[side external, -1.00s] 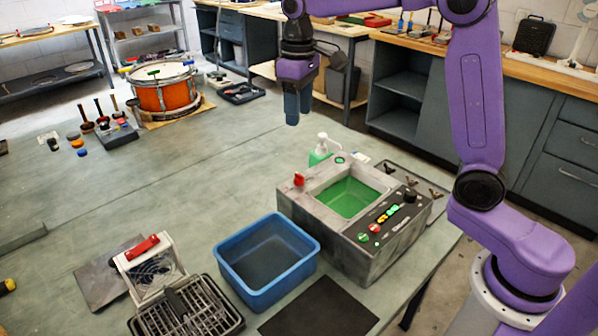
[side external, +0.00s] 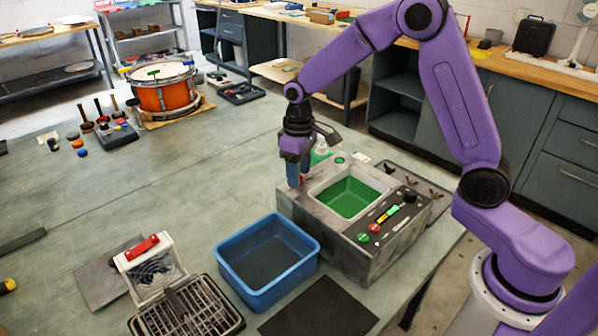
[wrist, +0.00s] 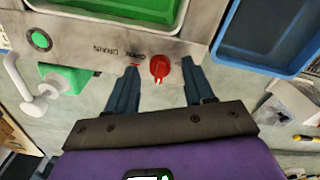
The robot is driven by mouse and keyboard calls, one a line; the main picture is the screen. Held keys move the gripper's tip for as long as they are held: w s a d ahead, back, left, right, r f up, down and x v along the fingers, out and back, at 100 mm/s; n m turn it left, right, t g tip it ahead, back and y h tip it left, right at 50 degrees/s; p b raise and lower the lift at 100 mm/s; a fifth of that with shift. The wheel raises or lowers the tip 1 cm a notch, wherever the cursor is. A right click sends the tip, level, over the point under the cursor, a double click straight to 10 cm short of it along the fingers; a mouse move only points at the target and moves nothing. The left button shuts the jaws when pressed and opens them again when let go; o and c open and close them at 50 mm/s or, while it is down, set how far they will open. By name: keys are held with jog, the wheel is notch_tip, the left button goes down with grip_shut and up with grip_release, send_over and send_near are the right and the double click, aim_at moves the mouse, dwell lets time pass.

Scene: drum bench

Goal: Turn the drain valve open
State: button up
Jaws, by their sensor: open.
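The drain valve is a red knob (wrist: 159,68) on the edge of the grey basin unit, with the lettering "DRAIN" beside it in the wrist view. My gripper (wrist: 160,72) is open, with one blue finger on each side of the red knob and a gap to each. In the side external view my gripper (side external: 294,178) points down at the unit's left corner and mostly hides the knob. The basin unit (side external: 318,218) holds a tank with a green inside (side external: 349,198).
A blue tub (side external: 230,272) stands just left of the basin unit. A green and white pump bottle (wrist: 62,82) stands close by, behind my gripper in the side view. A rack (side external: 190,310) and a fan-like device with a red handle (side external: 150,268) are front left.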

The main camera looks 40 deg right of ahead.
jog(key=shift+f, duration=0.35)
grip_shut()
